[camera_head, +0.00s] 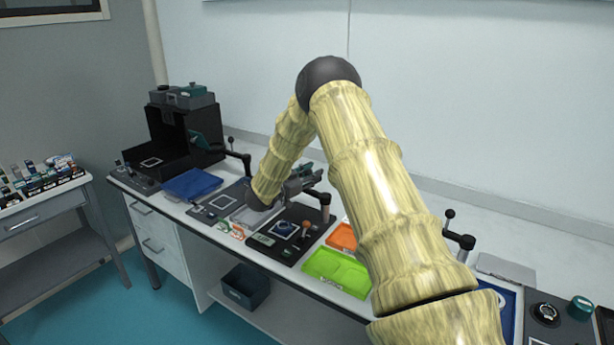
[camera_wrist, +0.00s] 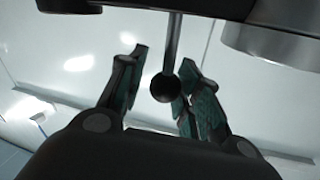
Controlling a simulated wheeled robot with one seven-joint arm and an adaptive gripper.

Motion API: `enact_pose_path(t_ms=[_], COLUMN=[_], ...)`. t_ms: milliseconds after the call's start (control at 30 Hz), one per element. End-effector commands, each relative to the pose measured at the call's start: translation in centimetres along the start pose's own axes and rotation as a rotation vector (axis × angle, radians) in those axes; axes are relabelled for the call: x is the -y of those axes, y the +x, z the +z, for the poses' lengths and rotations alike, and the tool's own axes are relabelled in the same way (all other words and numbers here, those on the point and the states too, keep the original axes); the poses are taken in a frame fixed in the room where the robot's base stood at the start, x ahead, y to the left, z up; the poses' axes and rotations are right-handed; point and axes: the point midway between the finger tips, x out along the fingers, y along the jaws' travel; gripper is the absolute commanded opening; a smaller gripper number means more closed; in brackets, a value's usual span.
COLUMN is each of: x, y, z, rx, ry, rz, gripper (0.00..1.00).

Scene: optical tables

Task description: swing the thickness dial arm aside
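My gripper (camera_head: 306,180) is over the middle of the long bench in the head view, beside a dark post with a short arm (camera_head: 322,196). In the wrist view my gripper (camera_wrist: 162,62) is open, its green-padded fingers spread. A black ball knob on a thin rod (camera_wrist: 166,88) sits between the fingers, closer to the right one. I cannot tell whether it touches that finger; the left finger is clear of it. I take the knob to be part of the thickness dial arm. My arm and gripper hide much of this station in the head view.
A similar post with a ball-topped lever (camera_head: 232,150) stands further left, another (camera_head: 458,230) to the right.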

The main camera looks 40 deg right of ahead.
Motion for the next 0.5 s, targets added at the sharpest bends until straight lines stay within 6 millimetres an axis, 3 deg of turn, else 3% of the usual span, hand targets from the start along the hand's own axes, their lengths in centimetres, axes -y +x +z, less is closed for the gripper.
enact_pose_path(t_ms=[500], x=[0.7], y=[-1.7], z=[0.1], rx=[0.005], ry=[0.001], rz=[-0.012], gripper=[0.47])
